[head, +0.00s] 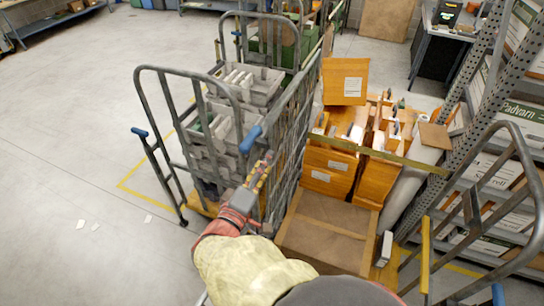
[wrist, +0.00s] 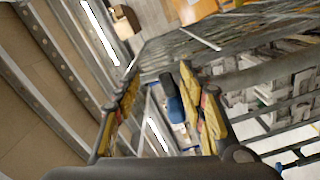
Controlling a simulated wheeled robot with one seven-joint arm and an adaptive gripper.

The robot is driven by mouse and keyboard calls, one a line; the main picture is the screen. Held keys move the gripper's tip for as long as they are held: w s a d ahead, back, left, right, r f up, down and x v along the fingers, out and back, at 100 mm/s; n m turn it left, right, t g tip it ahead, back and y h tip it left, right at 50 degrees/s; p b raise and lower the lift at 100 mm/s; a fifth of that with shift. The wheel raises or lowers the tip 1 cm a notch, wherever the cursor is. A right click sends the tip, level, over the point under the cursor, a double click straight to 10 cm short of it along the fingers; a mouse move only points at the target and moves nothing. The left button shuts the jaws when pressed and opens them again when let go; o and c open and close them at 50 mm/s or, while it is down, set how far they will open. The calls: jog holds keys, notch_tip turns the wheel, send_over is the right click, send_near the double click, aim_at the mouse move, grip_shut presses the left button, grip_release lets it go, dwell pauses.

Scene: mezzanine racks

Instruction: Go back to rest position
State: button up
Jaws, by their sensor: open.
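My gripper (head: 262,172) is in the middle of the head view, beside the mesh side of the left roll cage (head: 150,72). My arm reaches up to it from the bottom edge. In the wrist view my gripper (wrist: 158,82) has its two yellow and dark fingers well apart, and nothing is held between them. I cannot tell whether a finger touches the cage bars.
The left cage holds grey crates (head: 238,88). To the right stand wooden drawer boxes (head: 326,172) and a brown carton (head: 325,228). A shelf rack (head: 480,95) lines the far right. Open floor (head: 70,130) lies left, with paper scraps (head: 80,225).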

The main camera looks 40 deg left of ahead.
dwell(0.3)
jog(key=s+a+f+m+g+y, duration=0.1)
jog(key=s+a+f+g+y, duration=0.15)
jog(key=s+f+g, duration=0.35)
jog(key=s+a+f+m+g+y, duration=0.1)
jog(key=s+a+f+g, duration=0.35)
jog(key=f, duration=0.25)
jog(key=s+d+f+m+g+b, duration=0.1)
jog(key=s+d+f+g+b, duration=0.15)
jog(key=d, duration=0.25)
jog(key=w+d+m+h+b, duration=0.2)
jog(key=d+m+b, duration=0.3)
jog(key=d, duration=1.4)
jog(key=w+d+m+t+h+b, duration=0.1)
jog(key=d+m+h+b, duration=0.3)
jog(key=d, duration=1.5)
jog(key=w+d+m+h+b, duration=0.2)
jog(key=d+m+b, duration=0.3)
jog(key=d, duration=1.5)
jog(key=h+b, duration=0.1)
jog(key=b, duration=0.3)
jog(key=shift+w+f+m, duration=0.3)
jog(key=shift+w+f, duration=0.05)
jog(key=shift+f, duration=0.05)
jog(key=shift+c, duration=1.3)
